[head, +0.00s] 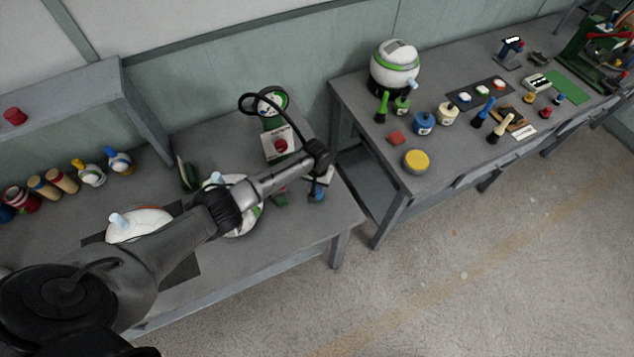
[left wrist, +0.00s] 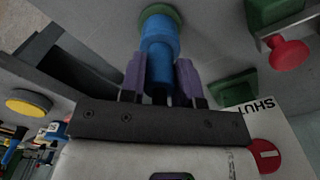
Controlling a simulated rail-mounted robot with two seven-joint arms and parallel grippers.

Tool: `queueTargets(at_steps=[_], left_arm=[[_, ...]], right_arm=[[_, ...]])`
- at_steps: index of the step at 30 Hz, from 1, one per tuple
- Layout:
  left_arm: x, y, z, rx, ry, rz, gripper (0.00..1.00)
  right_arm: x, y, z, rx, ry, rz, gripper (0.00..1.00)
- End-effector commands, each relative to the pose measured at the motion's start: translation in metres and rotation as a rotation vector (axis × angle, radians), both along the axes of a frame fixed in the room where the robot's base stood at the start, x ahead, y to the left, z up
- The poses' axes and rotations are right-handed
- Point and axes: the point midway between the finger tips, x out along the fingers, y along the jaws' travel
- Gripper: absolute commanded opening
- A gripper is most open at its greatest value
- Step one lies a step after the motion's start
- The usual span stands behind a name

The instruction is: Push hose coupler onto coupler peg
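The blue hose coupler (left wrist: 158,55) is in the left wrist view, with a purple finger touching it on either side. In the head view a bit of blue (head: 317,194) shows under my left gripper (head: 319,178), at the right end of the near bench. My left gripper, also in the left wrist view (left wrist: 160,80), is shut on the coupler. A round green piece (left wrist: 160,15) lies at the coupler's far end. The coupler hides the peg, so I cannot tell how the two meet. My right gripper is in neither view.
A white panel with a red button (head: 281,146) stands behind the gripper; its "SHUT" lettering (left wrist: 258,107) shows close by in the wrist view. A red knob (left wrist: 288,52) is near too. A second bench (head: 350,98) with several small items stands right, across a gap.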

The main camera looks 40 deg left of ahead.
Motion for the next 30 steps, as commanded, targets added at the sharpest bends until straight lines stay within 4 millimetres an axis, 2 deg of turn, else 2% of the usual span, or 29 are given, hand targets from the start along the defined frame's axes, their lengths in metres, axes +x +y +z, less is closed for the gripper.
queueTargets(at_steps=[1,8,17,23,30], left_arm=[[0.000,0.000,0.001,0.000,-0.001,0.000,0.35],[0.000,0.000,0.001,0.000,0.000,0.000,0.57],[0.000,0.000,0.003,0.000,-0.001,0.000,0.58],[0.000,0.001,0.029,0.000,-0.002,0.000,0.58],[0.000,0.000,0.077,0.000,-0.003,0.000,0.58]], right_arm=[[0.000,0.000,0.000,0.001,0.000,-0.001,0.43],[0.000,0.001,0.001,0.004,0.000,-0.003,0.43],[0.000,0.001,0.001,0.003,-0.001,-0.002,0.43],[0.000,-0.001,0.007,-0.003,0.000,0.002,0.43],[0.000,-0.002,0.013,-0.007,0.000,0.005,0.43]])
